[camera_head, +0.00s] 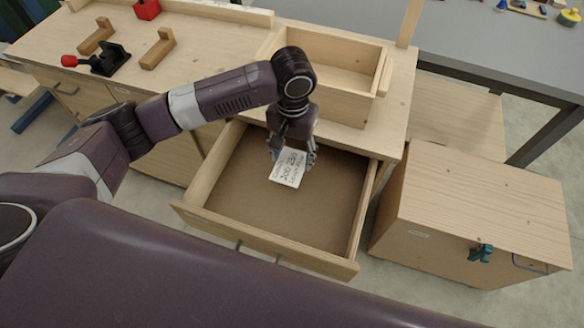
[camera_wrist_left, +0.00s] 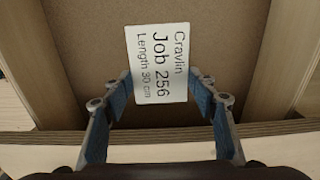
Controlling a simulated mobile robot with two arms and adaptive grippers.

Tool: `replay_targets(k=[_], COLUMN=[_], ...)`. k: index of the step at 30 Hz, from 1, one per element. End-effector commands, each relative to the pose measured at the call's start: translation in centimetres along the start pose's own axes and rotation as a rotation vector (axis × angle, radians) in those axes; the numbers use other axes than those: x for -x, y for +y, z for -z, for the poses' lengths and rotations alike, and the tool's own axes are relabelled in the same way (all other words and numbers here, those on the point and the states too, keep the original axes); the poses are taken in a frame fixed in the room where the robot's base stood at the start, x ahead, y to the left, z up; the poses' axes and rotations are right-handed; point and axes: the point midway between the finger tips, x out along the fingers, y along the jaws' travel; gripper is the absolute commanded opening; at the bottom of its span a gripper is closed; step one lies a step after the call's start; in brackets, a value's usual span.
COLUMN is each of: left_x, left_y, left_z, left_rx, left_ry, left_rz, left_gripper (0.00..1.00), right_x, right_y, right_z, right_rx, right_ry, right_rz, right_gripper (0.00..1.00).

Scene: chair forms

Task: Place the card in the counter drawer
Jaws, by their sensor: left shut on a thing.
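The white card (camera_head: 289,168) carries printed text and is over the open counter drawer (camera_head: 230,210) in the head view. In the left wrist view the card (camera_wrist_left: 157,60) reads "Cravlin Job 256 Length 30 cm". My left gripper (camera_head: 292,157) is shut on the card, with its blue-padded fingers at the card's two sides. The gripper also shows in the left wrist view (camera_wrist_left: 160,98). The drawer is pulled out, with a bare brown bottom. I cannot tell whether the card touches the drawer bottom. My right gripper is not in view.
The wooden counter (camera_head: 225,50) above the drawer holds an open wooden box (camera_head: 335,60), a black and red clamp (camera_head: 105,62) and wooden blocks. A wooden cabinet (camera_head: 480,200) stands right of the drawer. A grey table (camera_head: 480,45) stands behind.

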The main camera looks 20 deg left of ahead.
Motion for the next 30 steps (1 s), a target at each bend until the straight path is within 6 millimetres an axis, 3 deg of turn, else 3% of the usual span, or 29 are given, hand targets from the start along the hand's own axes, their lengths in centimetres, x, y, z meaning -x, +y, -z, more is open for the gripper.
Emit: replay_targets(k=[4, 14, 30], left_x=[-1.5, -5.6, -6.5], left_y=[0.0, 0.1, 0.1], left_z=[0.0, 0.0, -0.1], left_rx=[0.001, -0.001, 0.0], left_ry=[-0.001, -0.001, -0.002], left_rz=[0.0, 0.0, -0.001], left_gripper=[0.42, 0.42, 0.42], right_x=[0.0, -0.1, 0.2], right_y=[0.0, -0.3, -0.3], right_z=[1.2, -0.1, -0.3], right_rx=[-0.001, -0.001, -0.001], right_ry=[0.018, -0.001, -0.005], right_rz=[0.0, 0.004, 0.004], right_gripper=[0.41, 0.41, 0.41])
